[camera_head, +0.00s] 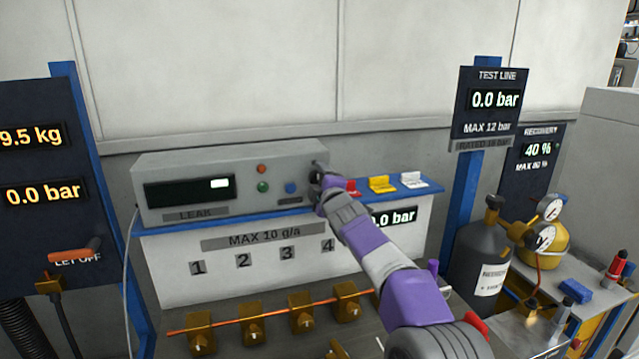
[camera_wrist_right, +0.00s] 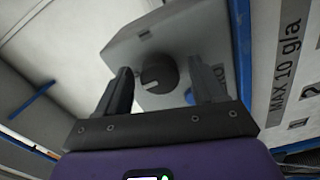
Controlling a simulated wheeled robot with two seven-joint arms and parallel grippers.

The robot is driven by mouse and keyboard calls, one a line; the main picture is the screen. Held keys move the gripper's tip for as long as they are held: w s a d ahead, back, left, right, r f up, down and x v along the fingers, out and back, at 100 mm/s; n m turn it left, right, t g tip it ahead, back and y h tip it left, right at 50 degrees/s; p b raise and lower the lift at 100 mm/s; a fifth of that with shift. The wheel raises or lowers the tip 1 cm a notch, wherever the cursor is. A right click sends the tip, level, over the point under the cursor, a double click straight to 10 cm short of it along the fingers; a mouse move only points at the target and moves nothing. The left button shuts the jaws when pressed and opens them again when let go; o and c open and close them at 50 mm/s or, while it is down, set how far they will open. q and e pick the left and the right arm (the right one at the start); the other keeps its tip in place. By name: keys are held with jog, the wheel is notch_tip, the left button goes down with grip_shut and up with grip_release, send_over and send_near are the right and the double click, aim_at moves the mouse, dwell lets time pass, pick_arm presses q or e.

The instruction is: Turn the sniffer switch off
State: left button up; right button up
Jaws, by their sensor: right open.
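The sniffer, a grey box (camera_head: 230,165) with a dark display and a LEAK label, stands on a blue-edged shelf. Its front has a red, a green and a blue button. In the right wrist view, a round dark knob (camera_wrist_right: 158,73) with a pale pointer line sits on a face of the box (camera_wrist_right: 135,48). My right gripper (camera_head: 322,183) is at the right end of the box and partly hides it. In the wrist view its open fingers (camera_wrist_right: 160,85) appear either side of the knob; I cannot tell whether they touch it. My left gripper is out of view.
Red, yellow and white tags (camera_head: 382,184) lie right of the gripper. Below is a copper pipe (camera_head: 270,313) with several brass valves. A blue post with the test line display (camera_head: 492,100) and a grey cylinder (camera_head: 482,255) stand at the right.

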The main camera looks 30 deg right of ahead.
jog(key=b+v, duration=0.6)
jog(key=v, duration=0.1)
jog(key=shift+s+b, duration=0.25)
jog(key=shift+b, duration=0.1)
jog(key=shift+r, duration=0.1)
dwell(0.6)
